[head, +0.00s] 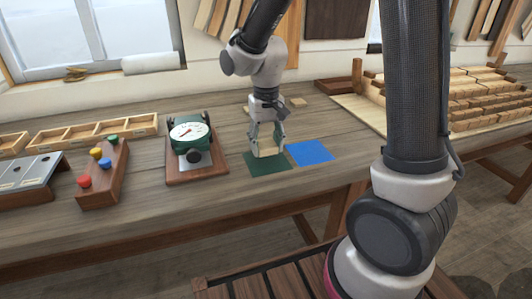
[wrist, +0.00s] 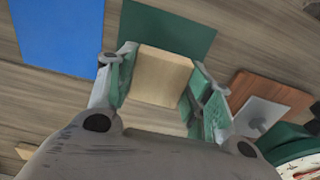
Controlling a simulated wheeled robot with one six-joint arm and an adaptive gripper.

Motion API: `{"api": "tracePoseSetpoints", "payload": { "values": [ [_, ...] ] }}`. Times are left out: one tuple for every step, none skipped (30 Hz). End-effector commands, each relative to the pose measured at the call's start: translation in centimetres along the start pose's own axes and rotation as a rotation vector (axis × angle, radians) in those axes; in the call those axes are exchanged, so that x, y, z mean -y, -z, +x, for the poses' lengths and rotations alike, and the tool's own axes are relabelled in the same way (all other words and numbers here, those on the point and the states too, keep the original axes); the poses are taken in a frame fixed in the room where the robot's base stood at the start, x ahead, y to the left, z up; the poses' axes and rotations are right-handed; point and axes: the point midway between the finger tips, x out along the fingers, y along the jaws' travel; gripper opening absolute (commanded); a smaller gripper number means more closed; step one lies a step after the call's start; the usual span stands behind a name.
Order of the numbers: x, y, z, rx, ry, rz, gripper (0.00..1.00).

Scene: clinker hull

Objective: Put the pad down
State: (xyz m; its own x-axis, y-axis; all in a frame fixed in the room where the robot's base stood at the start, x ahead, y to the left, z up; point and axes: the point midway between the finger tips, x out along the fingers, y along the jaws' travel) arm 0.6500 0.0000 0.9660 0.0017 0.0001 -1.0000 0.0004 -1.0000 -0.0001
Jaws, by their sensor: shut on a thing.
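My gripper (head: 267,146) is shut on a pale wooden pad (wrist: 162,76), with one finger on each side of it. In the head view the pad (head: 268,152) is low over the dark green mat (head: 264,168). In the wrist view the green mat (wrist: 170,30) shows just beyond the pad. I cannot tell whether the pad touches the mat or hangs slightly above it. A blue mat (head: 310,152) lies to the right of the green one in the head view, and at upper left in the wrist view (wrist: 60,30).
A dial gauge (head: 190,132) on a wooden base (head: 195,173) stands left of the mats. A rack with coloured knobs (head: 103,172) and shallow wooden trays (head: 90,132) are further left. Small wood blocks (head: 298,102) lie behind my gripper. The bench front is clear.

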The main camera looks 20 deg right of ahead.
Motion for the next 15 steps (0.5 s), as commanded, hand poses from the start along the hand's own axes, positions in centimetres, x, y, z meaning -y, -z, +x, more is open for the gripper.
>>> {"api": "tracePoseSetpoints", "payload": {
  "values": [
    [-0.1, -0.1, 0.9, 0.006, -0.002, 0.0, 0.28],
    [-0.1, -0.1, 1.4, 0.005, -0.002, 0.0, 0.28],
    [-0.1, -0.1, 2.0, 0.006, -0.002, 0.0, 0.28],
    [0.0, -0.1, 2.4, 0.005, -0.002, 0.0, 0.28],
    [0.0, -0.1, 2.7, 0.004, -0.002, 0.001, 0.28],
    [0.0, -0.1, 3.0, 0.004, -0.001, 0.0, 0.28],
    [0.0, -0.1, 3.2, 0.002, -0.001, 0.0, 0.28],
    [0.0, 0.0, 3.2, 0.002, -0.001, 0.0, 0.28],
    [0.0, 0.0, 3.2, 0.001, 0.0, 0.001, 0.28],
    [0.0, 0.0, 3.2, 0.001, 0.0, 0.001, 0.28],
    [0.0, 0.0, 3.2, 0.001, 0.0, 0.001, 0.28],
    [0.0, 0.0, 3.2, 0.001, 0.0, 0.001, 0.28],
    [0.0, 0.0, 3.2, 0.001, 0.0, 0.001, 0.28],
    [0.0, 0.0, 3.2, 0.001, 0.0, 0.001, 0.28],
    [0.0, 0.0, 3.2, 0.001, 0.0, 0.001, 0.28]
  ]
}}
